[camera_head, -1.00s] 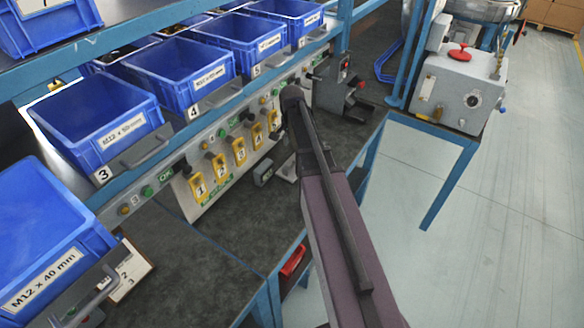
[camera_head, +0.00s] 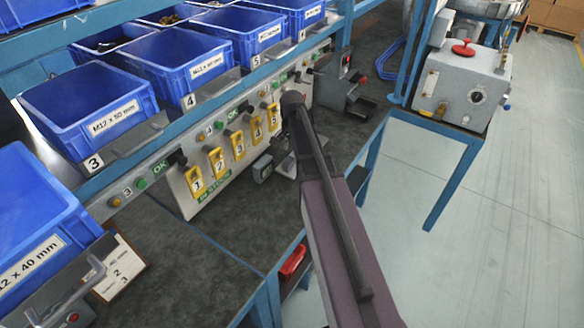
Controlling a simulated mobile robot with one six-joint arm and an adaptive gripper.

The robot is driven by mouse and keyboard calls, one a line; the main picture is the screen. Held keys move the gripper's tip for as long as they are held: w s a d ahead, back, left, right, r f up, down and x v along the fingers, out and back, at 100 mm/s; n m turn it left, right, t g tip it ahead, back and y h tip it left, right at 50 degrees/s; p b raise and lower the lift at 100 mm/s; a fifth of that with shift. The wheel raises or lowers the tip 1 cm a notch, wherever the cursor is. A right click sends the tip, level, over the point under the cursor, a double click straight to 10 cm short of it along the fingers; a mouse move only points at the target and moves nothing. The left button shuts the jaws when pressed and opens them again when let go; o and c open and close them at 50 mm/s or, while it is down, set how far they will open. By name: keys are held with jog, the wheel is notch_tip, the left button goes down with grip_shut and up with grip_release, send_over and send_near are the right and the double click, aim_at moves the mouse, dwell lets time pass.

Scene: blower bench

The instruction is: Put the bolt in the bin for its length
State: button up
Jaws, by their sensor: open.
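Blue bins stand in a row along the left and back of the bench. A bin labelled "M12 x 40 mm" (camera_head: 45,222) is nearest at left, its label partly cut off. Behind it, above the number 3, is a bin labelled "M12 x 50 mm" (camera_head: 70,120). Another bin (camera_head: 165,72) stands above the number 4, its label too small to read surely. Smaller bins (camera_head: 225,25) follow farther back. I cannot make out the bolt.
Yellow numbered gauges (camera_head: 217,162) hang on a grey panel below the bins. A small dark device (camera_head: 262,168) stands on the dark worktop (camera_head: 190,228), whose front part is clear. A grey box with a red knob (camera_head: 459,90) stands at right. Open floor lies beyond.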

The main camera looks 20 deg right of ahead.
aim_at(292, 162)
jog(key=shift+f+b, duration=2.45)
jog(key=shift+f, duration=0.35)
jog(key=shift+a, duration=0.1)
jog(key=shift+c, duration=0.2)
grip_shut()
notch_tip(292, 162, up, 7)
jog(key=p, duration=0.7)
